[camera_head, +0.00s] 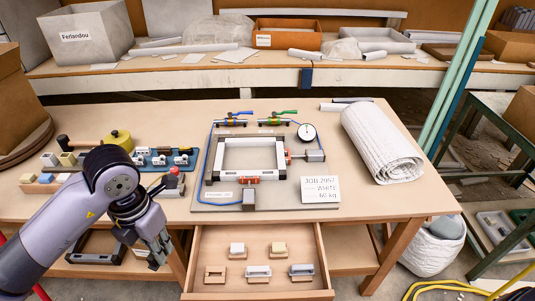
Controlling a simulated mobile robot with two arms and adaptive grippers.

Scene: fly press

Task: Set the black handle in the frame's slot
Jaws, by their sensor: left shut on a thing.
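My left gripper (157,254) hangs in front of the table, just left of the open drawer, fingers downward. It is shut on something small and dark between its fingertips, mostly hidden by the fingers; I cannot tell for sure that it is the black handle. The frame (252,140), grey bars with black corners, lies flat on a grey base plate (315,210) in the middle of the table. It is well up and to the right of my gripper. Its slot is too small to make out. My right gripper is not in view.
The open drawer (318,245) holds several small blocks. A blue rack (160,165) of small parts and a yellow round pot (118,138) stand left on the table. A white roll (382,143) lies at the right, a job card (321,190) at the plate's front edge.

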